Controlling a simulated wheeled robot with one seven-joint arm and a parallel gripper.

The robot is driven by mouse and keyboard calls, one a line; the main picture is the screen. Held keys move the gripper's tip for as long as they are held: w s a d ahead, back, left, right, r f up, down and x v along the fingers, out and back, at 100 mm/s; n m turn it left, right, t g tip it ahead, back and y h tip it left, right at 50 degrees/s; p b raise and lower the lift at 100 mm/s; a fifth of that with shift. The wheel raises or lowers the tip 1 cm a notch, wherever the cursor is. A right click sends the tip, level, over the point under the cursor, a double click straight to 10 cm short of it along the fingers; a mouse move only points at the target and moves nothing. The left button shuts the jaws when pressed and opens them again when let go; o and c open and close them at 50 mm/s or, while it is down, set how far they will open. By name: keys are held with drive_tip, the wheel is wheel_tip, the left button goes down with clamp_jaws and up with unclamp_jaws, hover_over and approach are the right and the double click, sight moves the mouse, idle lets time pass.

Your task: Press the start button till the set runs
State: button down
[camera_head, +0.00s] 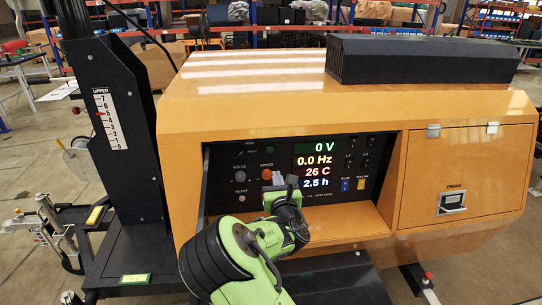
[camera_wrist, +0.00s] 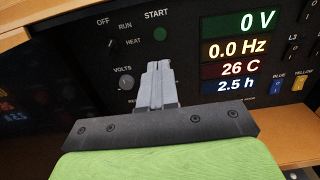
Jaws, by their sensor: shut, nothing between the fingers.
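The control panel (camera_head: 325,200) is a black recess in the orange housing. In the wrist view the START label (camera_wrist: 156,14) sits near the panel's top, above my gripper's tips. In the head view my gripper (camera_head: 273,177) is in front of the panel's left half. The display (camera_wrist: 238,52) reads 0 V, 0.0 Hz, 26 C and 2.5 h.
An OFF/RUN/HEAT switch (camera_wrist: 112,43) and a VOLTS knob (camera_wrist: 126,82) lie left of my gripper. A red-orange control (camera_head: 266,176) is close to the fingertips. Blue (camera_head: 345,185) and yellow (camera_head: 361,184) switches are to the right. An orange ledge (camera_head: 350,222) runs below the panel.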

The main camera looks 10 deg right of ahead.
sight(270, 150)
drive_tip(key=w, duration=0.4)
drive_tip(key=w+d, duration=0.1)
drive_tip(key=w, duration=0.8)
drive_tip(key=shift+w+d, duration=0.1)
drive_tip(key=shift+d, duration=0.05)
drive_tip(key=shift+w, duration=0.1)
